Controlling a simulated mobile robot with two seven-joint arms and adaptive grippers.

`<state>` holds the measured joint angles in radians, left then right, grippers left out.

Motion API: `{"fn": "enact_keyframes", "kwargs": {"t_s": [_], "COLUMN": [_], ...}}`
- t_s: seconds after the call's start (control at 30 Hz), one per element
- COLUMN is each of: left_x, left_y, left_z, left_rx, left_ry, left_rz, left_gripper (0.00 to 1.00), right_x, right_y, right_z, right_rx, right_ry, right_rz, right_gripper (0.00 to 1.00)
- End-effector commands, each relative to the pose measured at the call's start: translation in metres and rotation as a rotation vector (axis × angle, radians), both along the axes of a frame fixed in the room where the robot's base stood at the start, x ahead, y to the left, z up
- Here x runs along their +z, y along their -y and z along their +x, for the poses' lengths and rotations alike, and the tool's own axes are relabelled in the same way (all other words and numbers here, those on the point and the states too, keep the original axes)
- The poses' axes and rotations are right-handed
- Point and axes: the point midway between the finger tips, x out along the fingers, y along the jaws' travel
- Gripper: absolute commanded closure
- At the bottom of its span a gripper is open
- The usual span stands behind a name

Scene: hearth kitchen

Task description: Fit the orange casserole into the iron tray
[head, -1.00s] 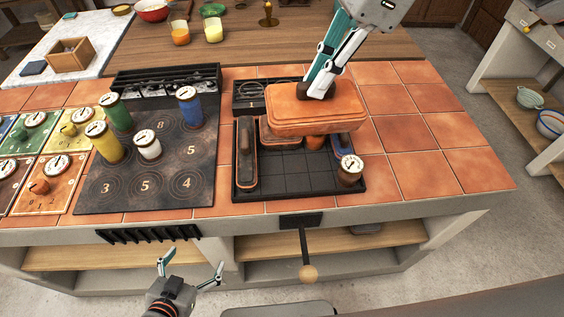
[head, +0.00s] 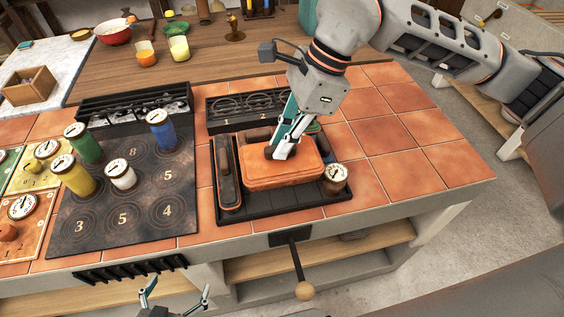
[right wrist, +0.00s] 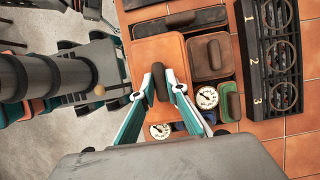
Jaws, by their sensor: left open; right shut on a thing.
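The orange casserole (head: 290,178), a rounded block with a dark knob, is over the front middle of the black iron tray (head: 290,211). My right gripper (head: 276,155) is shut on its knob from above. In the right wrist view the fingers (right wrist: 161,88) pinch the knob, and the orange lid (right wrist: 150,55) lies beneath them. The casserole looks level; I cannot tell whether its underside touches the tray floor. A long brown dish (head: 227,172) stands along the tray's left side. My left gripper (head: 177,298) is open and empty below the counter's front edge.
A jar with a dial (head: 335,178) stands in the tray's right front corner. A brown dish (right wrist: 208,57) and a green-lidded one (right wrist: 230,101) are close beside the casserole. A black rack with rings (head: 245,105) is behind. The tiles to the right (head: 400,165) are clear.

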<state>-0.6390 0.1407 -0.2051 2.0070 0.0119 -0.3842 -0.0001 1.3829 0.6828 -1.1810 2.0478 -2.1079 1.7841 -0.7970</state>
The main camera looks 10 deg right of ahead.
Motion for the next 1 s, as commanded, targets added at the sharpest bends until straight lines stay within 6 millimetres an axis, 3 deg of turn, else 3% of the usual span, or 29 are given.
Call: {"fn": "enact_keyframes", "kwargs": {"t_s": [0.1, 0.37, 0.63, 1.0], "left_x": [-0.001, -0.001, -0.005, -0.005], "left_y": [-0.001, -0.003, -0.003, -0.003], "left_z": [0.001, 0.003, 0.002, 0.003], "left_rx": [0.001, 0.002, 0.001, 0.002], "left_ry": [0.0, 0.003, 0.001, 0.001], "left_rz": [0.003, 0.005, 0.007, 0.009], "left_gripper": [0.11, 0.11, 0.11, 0.11], "right_x": [-0.016, -0.03, -0.064, -0.068], "right_y": [0.0, 0.0, 0.0, 0.0], "right_z": [0.0, 0.0, 0.0, 0.0], "right_rx": [0.001, 0.0, 0.0, 0.001], "right_ry": [0.001, 0.002, 0.002, 0.004], "right_rz": [0.002, 0.002, 0.002, 0.002], "right_gripper": [1.0, 1.0, 1.0, 1.0]}}
